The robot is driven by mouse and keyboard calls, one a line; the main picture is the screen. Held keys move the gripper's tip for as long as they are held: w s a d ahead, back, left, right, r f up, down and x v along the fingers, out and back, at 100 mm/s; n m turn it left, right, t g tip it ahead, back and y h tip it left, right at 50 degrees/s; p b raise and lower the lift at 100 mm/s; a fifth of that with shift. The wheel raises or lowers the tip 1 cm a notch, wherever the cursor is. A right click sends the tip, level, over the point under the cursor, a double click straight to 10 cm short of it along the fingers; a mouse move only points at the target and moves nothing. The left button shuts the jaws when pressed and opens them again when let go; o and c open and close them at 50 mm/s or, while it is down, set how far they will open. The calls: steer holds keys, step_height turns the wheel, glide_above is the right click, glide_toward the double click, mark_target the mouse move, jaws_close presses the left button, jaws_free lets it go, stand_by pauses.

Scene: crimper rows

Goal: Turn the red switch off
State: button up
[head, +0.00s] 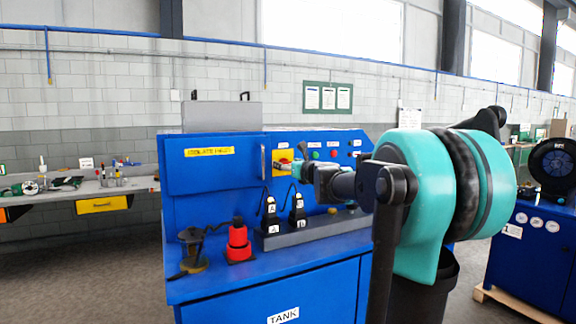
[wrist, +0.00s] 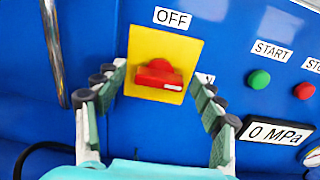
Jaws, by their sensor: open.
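The red switch (wrist: 158,76) is a rotary knob on a yellow plate (wrist: 150,45) on the blue panel. Its handle lies roughly horizontal, with a white mark at its right end. An "OFF" label (wrist: 172,18) is above the plate; another label at the right is mostly hidden by a finger. My gripper (wrist: 160,84) is open, one finger on each side of the switch, with nothing held. In the head view, my gripper (head: 302,170) is right at the plate (head: 279,168), partly covering the switch (head: 284,161).
Right of the switch are a green START button (wrist: 259,79), a red button (wrist: 303,91) and a "0 MPa" label (wrist: 278,133). A metal door handle (wrist: 55,50) stands at the left. Below are black lettered clamps (head: 297,210) and a red bottle jack (head: 238,241).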

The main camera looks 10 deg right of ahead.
steer(key=c, duration=1.2)
steer(key=shift+o, duration=0.2)
steer(key=shift+n, duration=0.3)
steer(key=n, duration=0.3)
steer(key=shift+a+n, duration=0.1)
steer(key=shift+n, duration=0.3)
steer(key=shift+a+f+n, duration=0.1)
steer(key=shift+n, duration=3.25)
steer(key=shift+f+n, duration=0.1)
steer(key=shift+n, duration=3.25)
